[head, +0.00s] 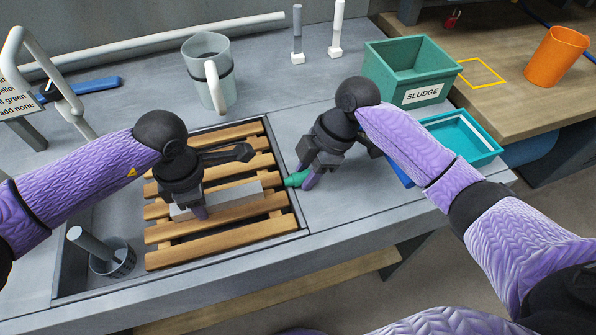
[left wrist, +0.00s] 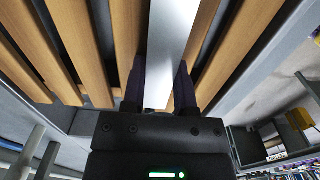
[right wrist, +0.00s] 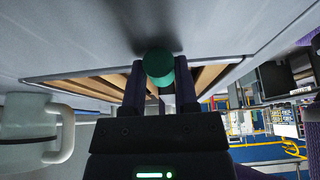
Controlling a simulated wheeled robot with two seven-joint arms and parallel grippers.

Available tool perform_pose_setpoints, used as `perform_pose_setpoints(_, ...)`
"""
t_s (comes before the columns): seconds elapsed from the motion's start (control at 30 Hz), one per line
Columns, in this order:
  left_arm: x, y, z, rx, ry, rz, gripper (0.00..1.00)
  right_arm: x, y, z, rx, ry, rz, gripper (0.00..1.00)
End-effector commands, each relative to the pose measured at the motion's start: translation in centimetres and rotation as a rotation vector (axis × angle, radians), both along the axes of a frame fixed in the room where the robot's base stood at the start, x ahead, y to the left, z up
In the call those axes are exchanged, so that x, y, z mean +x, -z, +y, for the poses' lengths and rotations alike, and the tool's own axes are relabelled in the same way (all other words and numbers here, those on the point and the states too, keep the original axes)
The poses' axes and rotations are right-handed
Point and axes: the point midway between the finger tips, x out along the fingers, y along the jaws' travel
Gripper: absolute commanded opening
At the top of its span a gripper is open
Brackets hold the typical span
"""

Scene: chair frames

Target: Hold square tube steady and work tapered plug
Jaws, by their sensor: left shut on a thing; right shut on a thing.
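The square tube (head: 247,192) is a grey metal bar lying across the wooden slats. My left gripper (head: 200,212) is shut on it from above. In the left wrist view the tube (left wrist: 172,45) runs between the two fingers (left wrist: 162,92). The tapered plug (head: 295,180) is green and lies to the right of the tube, at the slat rack's right edge. My right gripper (head: 308,182) is shut on the plug, which shows as a round green end between the fingers in the right wrist view (right wrist: 158,66).
The slatted rack (head: 220,236) sits in a sunken tray. A grey jug (head: 207,75) stands behind it, and a dark cup with a rod (head: 110,258) at front left. A green SLUDGE bin (head: 410,65) and a teal tray (head: 465,137) stand right.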

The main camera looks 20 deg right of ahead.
Motion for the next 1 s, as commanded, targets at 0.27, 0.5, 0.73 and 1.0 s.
perform_pose_setpoints(0.27,-0.1,0.2,0.1,0.002,-0.001,0.003,0.00,0.1,-0.7,-0.9,-0.001,0.002,-0.001,0.00)
perform_pose_setpoints(0.5,-0.1,0.2,0.1,0.002,0.000,0.003,0.00,0.0,-3.7,-3.7,-0.002,0.002,-0.001,0.00)
perform_pose_setpoints(0.73,-0.1,0.2,0.1,0.002,0.000,0.003,0.00,0.0,-5.8,-5.8,-0.001,0.001,0.000,0.00)
perform_pose_setpoints(1.0,-0.1,0.2,0.1,0.002,0.000,0.003,0.42,0.0,-6.0,-6.0,0.000,0.000,0.001,0.00)
